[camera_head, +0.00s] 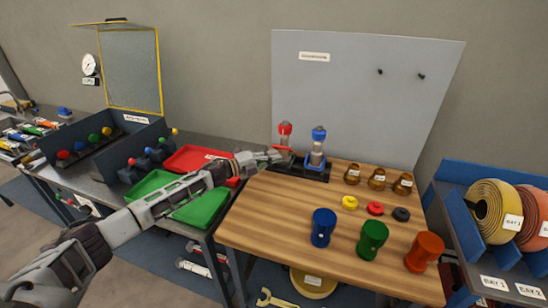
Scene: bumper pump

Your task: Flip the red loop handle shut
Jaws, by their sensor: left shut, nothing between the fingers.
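A pump unit with a red top (285,128) stands at the back left of the wooden bench (275,215). A similar unit with a blue top (318,134) stands upright to its right, on the same dark base (318,174). My left arm reaches in from the lower left. My left gripper (283,154) is shut and empty, with its tips at the lower part of the red-topped unit. It hides part of that unit. I cannot tell whether the tips touch it, nor make out the red loop handle's shape or position. My right gripper is out of view.
Three brown fittings (377,178), small coloured rings (375,208), and blue (322,227), green (372,240) and orange (424,251) cylinders stand on the bench. Red (190,158) and green (200,207) trays lie left. A grey panel (360,95) rises behind.

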